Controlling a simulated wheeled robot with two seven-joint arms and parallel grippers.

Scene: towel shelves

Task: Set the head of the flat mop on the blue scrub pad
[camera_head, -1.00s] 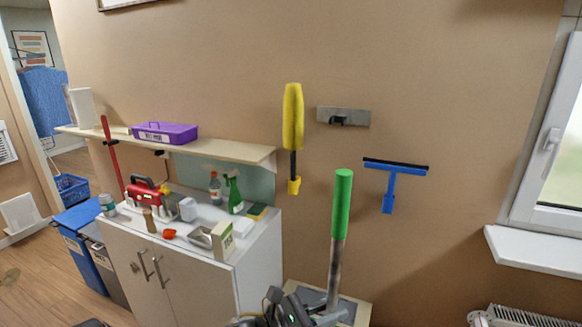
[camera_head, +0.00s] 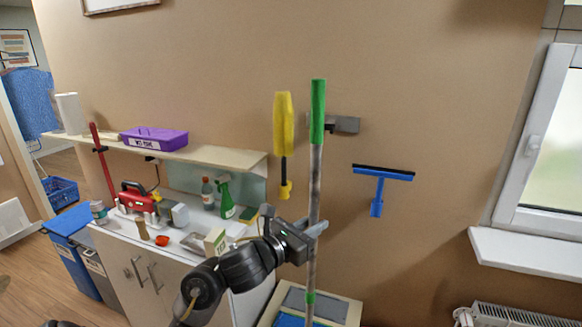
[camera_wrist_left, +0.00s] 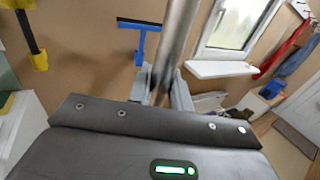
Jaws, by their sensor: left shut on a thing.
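The flat mop (camera_head: 315,175) stands nearly upright in the head view, with a green grip on top, a grey metal pole and a green band low down. My left gripper (camera_head: 314,230) is shut on its pole, which also shows in the left wrist view (camera_wrist_left: 172,50). The mop head is out of view below the frame. A blue patch, which looks like the blue scrub pad (camera_head: 287,321), shows at the bottom edge beside the pole. It is mostly cut off, so I cannot tell whether the mop head touches it. My right gripper is not in view.
A low cream stand with a grey panel (camera_head: 335,306) is at the bottom. A blue squeegee (camera_head: 380,185) and a yellow duster (camera_head: 284,125) hang on the wall. A cluttered white cabinet (camera_head: 145,262) stands left; a windowsill (camera_head: 530,251) juts out right.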

